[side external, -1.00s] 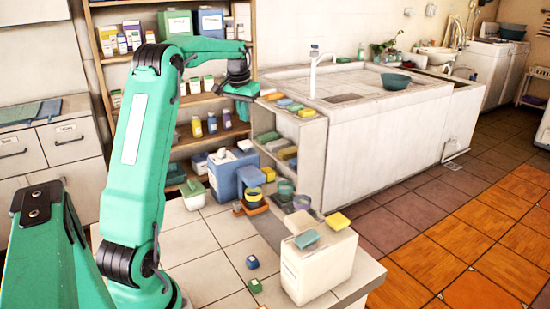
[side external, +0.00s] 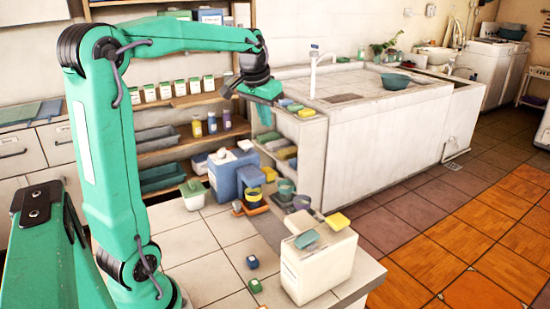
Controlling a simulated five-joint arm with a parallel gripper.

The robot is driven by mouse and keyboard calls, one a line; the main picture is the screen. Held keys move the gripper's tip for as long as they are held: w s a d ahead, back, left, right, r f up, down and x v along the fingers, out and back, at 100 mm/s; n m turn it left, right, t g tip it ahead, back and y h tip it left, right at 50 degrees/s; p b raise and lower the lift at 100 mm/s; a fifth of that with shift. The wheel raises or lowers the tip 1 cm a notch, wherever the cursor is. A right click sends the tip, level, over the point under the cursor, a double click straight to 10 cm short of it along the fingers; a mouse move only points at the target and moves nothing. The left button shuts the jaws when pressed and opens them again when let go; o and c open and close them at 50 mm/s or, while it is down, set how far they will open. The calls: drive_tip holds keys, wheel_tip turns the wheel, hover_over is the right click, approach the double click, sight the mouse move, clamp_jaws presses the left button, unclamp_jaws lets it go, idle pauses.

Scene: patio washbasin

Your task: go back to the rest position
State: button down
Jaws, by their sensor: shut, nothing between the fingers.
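My gripper (side external: 264,112) hangs in the air at the end of my green arm, in front of the wooden shelf and left of the washbasin. Its fingers point downward and are shut with nothing between them. It is above the tiled counter (side external: 195,238) and the things on it, and appears to touch none of them. Part of the gripper overlaps the edge of the small open shelf unit in the picture, so its exact distance from that unit is hard to tell.
A small shelf unit (side external: 313,165) with coloured sponges stands beside the washbasin (side external: 385,125). The counter's left middle is mostly clear.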

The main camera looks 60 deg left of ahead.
drive_tip(key=s+d+f+m+t, duration=0.1)
drive_tip(key=s+d+f+m, duration=0.1)
drive_tip(key=s+d, duration=0.6)
drive_tip(key=s+d+f+m+t+h, duration=0.1)
drive_tip(key=s+d+f, duration=0.3)
drive_tip(key=s+d, duration=0.4)
drive_tip(key=d, duration=0.3)
drive_tip(key=shift+s+d+m+h, duration=0.2)
drive_tip(key=shift+m+h, duration=0.1)
drive_tip(key=shift+m, duration=0.1)
